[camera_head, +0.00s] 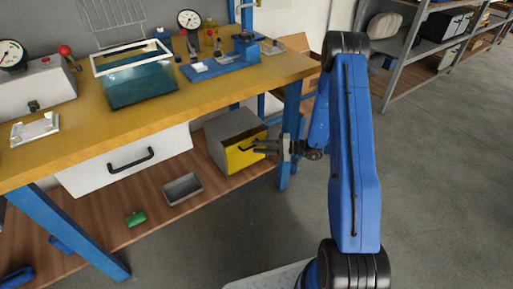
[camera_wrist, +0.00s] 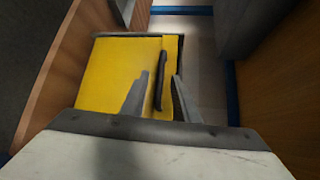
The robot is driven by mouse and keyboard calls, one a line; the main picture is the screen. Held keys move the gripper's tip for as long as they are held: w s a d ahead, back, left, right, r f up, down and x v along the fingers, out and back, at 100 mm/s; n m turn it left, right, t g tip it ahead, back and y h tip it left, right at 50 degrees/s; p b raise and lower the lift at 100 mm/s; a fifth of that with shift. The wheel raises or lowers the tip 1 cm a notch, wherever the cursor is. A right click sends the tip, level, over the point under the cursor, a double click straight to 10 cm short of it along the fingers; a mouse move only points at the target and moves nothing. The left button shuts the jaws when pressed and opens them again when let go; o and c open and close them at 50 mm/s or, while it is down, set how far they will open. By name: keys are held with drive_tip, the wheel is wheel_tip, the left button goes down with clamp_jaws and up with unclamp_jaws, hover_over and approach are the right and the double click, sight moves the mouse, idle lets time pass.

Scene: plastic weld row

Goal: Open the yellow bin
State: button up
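The yellow bin is a grey box (camera_head: 232,127) with a yellow front (camera_head: 240,156), standing on the lower wooden shelf of the workbench. Its front looks flush with the box, so it appears shut. A dark bar handle (camera_wrist: 162,80) crosses the yellow front in the wrist view. My gripper (camera_head: 259,147) is at the front, level with the handle. In the wrist view my gripper (camera_wrist: 160,98) has its fingers apart, one on each side of the handle. I cannot tell whether either finger touches it.
A white drawer (camera_head: 125,160) with a black handle hangs under the yellow benchtop (camera_head: 150,115), left of the bin. A grey tray (camera_head: 183,188) and a green object (camera_head: 136,218) lie on the shelf. A blue bench leg (camera_head: 289,135) stands close to my gripper. Floor at right is clear.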

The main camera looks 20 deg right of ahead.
drive_tip(key=shift+x, duration=0.75)
drive_tip(key=shift+c, duration=0.4)
clamp_jaws()
drive_tip(key=shift+s, duration=0.1)
